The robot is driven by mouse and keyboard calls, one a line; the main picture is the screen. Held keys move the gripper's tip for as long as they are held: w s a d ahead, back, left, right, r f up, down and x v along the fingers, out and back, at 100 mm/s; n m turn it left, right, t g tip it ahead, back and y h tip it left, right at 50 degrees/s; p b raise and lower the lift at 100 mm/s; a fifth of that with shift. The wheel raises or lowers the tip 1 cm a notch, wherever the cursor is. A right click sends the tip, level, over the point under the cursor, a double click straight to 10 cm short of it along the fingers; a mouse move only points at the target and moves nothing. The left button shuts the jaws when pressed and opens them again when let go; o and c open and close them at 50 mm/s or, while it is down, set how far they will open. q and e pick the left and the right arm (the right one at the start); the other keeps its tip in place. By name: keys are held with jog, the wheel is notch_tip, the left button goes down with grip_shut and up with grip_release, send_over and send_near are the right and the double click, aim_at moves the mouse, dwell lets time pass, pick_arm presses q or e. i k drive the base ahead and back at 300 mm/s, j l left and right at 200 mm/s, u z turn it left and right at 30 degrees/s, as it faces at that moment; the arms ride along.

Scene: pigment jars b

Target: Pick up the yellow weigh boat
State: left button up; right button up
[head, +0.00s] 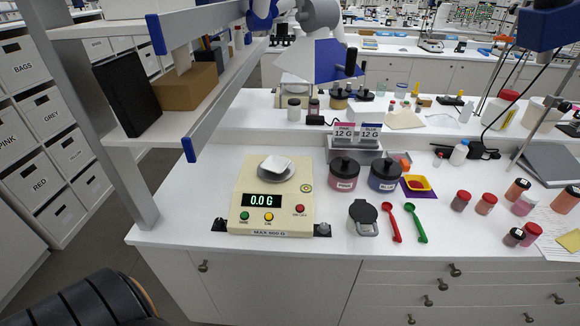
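The yellow weigh boat (428,184) is small and lies right of the blue-labelled jar. It sits on a larger purple square piece (424,194). A red area (417,184) shows inside its yellow edge; I cannot tell if that is another boat or contents. A white weigh boat (277,163) rests on the pan of the cream scale (275,222), which reads 0.0 G. I cannot make out either of my grippers in the head view.
Dark-lidded pink (344,181) and blue (384,182) jars stand left of the yellow boat. Red (396,236) and green (421,237) scoops lie in front. Several small jars (486,205) stand to its right. A shelf (190,118) overhangs the left side.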

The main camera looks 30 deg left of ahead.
aim_at(414, 182)
jog(key=i+l, duration=0.15)
jog(key=l, duration=0.2)
jog(key=i+l+u, duration=0.15)
jog(key=l, duration=0.2)
jog(key=i+l, duration=0.15)
jog(key=l, duration=0.25)
jog(key=i+l+u, duration=0.1)
jog(key=l, duration=0.25)
jog(key=i+l, duration=0.1)
jog(key=l, duration=0.3)
jog(key=i+u, duration=0.05)
